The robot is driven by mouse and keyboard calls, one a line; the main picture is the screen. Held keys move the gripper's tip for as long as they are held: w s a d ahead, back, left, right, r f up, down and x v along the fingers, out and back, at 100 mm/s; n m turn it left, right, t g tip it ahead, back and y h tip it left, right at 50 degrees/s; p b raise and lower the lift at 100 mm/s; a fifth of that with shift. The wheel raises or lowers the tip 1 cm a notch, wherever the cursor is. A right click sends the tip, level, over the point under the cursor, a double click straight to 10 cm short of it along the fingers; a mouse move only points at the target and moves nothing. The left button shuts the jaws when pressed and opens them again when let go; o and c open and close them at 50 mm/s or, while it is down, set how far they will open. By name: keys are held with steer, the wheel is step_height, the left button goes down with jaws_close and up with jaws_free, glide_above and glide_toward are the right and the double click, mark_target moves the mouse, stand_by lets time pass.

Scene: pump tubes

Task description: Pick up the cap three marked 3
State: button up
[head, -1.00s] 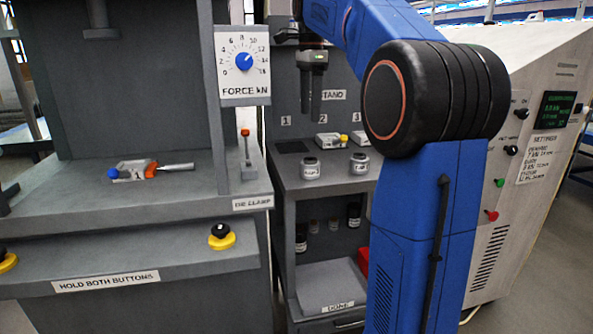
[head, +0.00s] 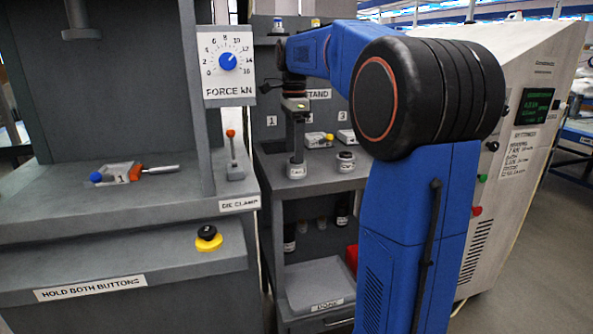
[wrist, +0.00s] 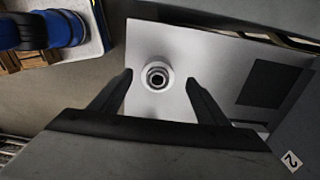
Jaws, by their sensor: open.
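No 3 is readable on any cap, so I cannot tell which thing is cap three. A sign marked 3 (head: 343,117) is on the stand's back panel, with a white block (head: 346,136) below it, partly hidden by my arm. Two small jars with unreadable labels stand in front, a left jar (head: 297,170) and a right jar (head: 345,162). My gripper (head: 297,158) is open and points down at the left jar. In the wrist view, a round ringed piece with a dark centre (wrist: 157,77) lies between the spread fingertips (wrist: 157,80), not gripped.
A shelf below holds several dark and clear bottles (head: 342,214). A control cabinet (head: 520,130) stands at right.

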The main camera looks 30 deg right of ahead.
mark_target(297, 168)
steer(key=f, duration=0.4)
steer(key=shift+s+d, duration=0.25)
steer(key=shift+f, duration=0.65)
steer(key=shift+c, duration=0.4)
